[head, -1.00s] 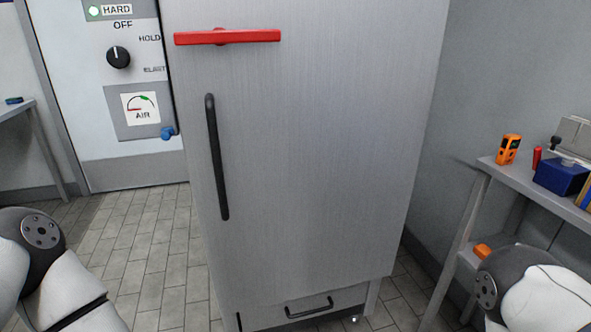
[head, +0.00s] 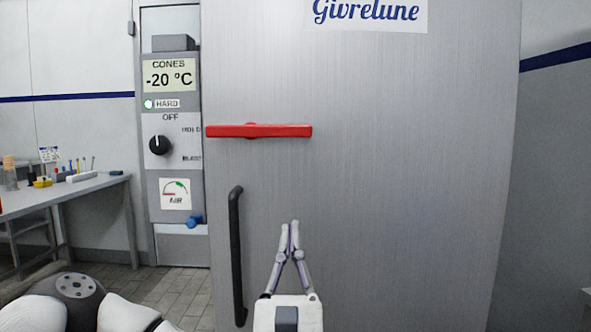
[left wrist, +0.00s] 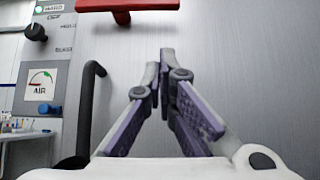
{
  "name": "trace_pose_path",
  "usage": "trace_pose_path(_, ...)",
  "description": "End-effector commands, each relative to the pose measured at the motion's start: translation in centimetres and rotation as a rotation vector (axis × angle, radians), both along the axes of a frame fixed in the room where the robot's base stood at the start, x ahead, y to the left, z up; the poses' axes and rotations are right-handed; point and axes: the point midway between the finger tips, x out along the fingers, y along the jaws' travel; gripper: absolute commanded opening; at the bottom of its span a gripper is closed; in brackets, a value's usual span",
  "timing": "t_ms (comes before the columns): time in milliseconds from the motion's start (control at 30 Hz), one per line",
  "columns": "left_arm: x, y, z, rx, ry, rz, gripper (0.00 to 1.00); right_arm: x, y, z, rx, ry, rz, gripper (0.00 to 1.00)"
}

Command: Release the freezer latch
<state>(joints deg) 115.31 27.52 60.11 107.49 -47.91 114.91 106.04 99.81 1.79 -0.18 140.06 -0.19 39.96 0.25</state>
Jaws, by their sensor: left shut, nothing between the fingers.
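The freezer door (head: 400,200) is a tall brushed-metal panel, closed. The latch is a red bar (head: 258,131) lying level across the upper left of the door; it also shows at the top of the left wrist view (left wrist: 128,5). A black vertical handle (head: 236,255) stands below it. My left gripper (head: 291,224) is in front of the door, right of the handle and below the red bar, apart from both. Its fingertips point up and meet with nothing between them, as the left wrist view (left wrist: 166,62) also shows. My right gripper is not in view.
A control panel (head: 172,130) with a display, a black knob (head: 160,145) and a blue knob (head: 194,221) stands left of the door. A table (head: 75,190) with small items is at the far left. The door front right of my gripper is clear.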

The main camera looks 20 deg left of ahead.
Motion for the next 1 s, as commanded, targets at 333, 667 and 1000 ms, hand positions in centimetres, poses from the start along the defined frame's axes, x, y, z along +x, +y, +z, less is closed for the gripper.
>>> trace_pose_path(333,3.8,1.1,4.7,0.002,-0.008,0.003,0.0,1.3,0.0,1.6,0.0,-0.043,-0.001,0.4)
trace_pose_path(667,6.5,1.9,10.3,0.001,-0.01,0.0,0.0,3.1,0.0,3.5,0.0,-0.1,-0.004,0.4)
trace_pose_path(1000,6.8,1.9,11.0,0.002,0.003,0.0,0.0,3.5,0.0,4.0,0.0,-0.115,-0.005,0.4)
